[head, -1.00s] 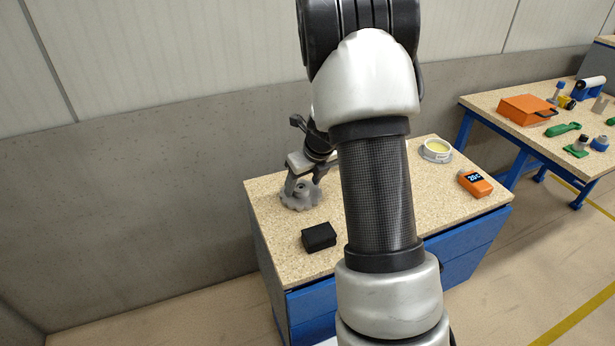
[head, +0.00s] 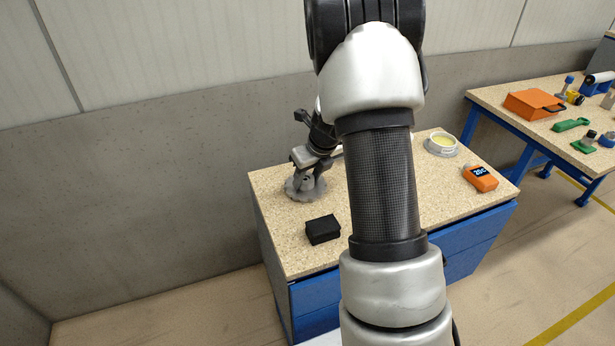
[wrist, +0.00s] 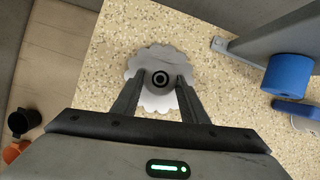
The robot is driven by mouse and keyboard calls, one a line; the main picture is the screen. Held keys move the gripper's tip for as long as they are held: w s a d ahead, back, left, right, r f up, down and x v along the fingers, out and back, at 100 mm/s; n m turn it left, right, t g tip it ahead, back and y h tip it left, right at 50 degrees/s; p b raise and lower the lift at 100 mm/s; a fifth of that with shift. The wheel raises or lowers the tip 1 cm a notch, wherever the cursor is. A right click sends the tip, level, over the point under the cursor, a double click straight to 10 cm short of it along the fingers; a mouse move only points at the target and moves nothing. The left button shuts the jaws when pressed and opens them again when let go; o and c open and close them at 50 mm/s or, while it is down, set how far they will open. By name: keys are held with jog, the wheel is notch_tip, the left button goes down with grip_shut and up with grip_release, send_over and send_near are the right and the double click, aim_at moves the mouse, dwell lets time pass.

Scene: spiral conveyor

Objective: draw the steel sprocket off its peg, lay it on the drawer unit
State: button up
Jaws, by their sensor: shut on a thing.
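The steel sprocket (head: 305,190) is a grey toothed disc with a raised hub, flat over the left back part of the drawer unit's speckled top (head: 285,235). I cannot tell for sure whether it touches the top. My gripper (head: 310,177) comes down on it from above and is shut on its hub. In the wrist view, the sprocket (wrist: 157,56) shows its scalloped rim and dark centre bore, with the fingers of my gripper (wrist: 160,82) on either side of the hub. No peg shows at the sprocket. My arm hides the middle of the top.
A black box (head: 323,229) lies in front of the sprocket. A second bench (head: 510,115) with several tools is farther right. A wall runs behind.

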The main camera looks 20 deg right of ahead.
aim_at(308, 182)
jog(key=shift+r+p, duration=2.4)
jog(key=shift+r, duration=0.05)
notch_tip(308, 182, up, 4)
jog(key=p, duration=0.4)
